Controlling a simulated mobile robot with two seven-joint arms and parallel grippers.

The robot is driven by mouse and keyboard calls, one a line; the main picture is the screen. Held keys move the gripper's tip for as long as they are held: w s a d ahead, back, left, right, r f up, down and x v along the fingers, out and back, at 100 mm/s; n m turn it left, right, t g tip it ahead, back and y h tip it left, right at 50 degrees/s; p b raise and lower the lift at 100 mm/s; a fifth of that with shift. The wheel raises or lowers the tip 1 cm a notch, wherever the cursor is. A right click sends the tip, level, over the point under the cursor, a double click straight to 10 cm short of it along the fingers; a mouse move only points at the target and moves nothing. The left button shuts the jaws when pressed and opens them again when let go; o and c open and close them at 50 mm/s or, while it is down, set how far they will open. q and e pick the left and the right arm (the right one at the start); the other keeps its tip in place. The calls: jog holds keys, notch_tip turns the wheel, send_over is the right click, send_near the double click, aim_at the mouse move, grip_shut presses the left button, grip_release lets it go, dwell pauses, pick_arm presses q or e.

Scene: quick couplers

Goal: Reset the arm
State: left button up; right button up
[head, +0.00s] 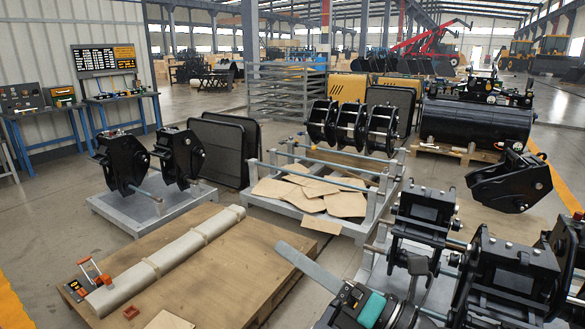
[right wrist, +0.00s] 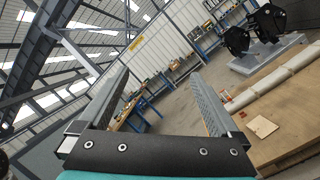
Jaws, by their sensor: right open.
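My right gripper (head: 345,265) comes in from the lower right of the head view, over the floor beside the wooden pallet (head: 222,268). One long grey finger plate shows clearly, with teal and black parts of my wrist behind it. In the right wrist view the gripper (right wrist: 158,78) has its two grey fingers wide apart. Nothing is between them. The fingers point toward the workbenches by the wall, and the view is tilted. My left gripper shows in neither view.
A wrapped grey roll (head: 168,258) and an orange-handled tool (head: 90,272) lie on the pallet. Black couplers on a grey stand (head: 150,212) are at left. More black couplers (head: 500,275) crowd the right. A metal frame (head: 320,165) holds cardboard.

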jog(key=w+d+f+m+t+h, duration=0.3)
jog(key=d+m+t+h, duration=0.6)
jog(key=m, duration=1)
jog(key=s+d+f+m+g+h, duration=0.3)
jog(key=d+f+m+g+h, duration=0.35)
jog(key=f+m+h, duration=0.3)
jog(key=s+f+m+g+y, duration=0.1)
jog(key=s+f+m+g, duration=0.2)
jog(key=s+f+g, duration=0.45)
jog(key=s+f+m+g+y, duration=0.1)
jog(key=s+f+m+g, duration=0.3)
jog(key=s+f, duration=0.85)
jog(key=f, duration=0.8)
jog(key=s+f, duration=0.3)
jog(key=f, duration=0.7)
jog(key=s+d+f+g, duration=0.2)
jog(key=s+f, duration=1)
jog(key=s, duration=0.2)
jog(key=shift+s+f+n, duration=0.3)
jog(key=shift+f+n, duration=0.05)
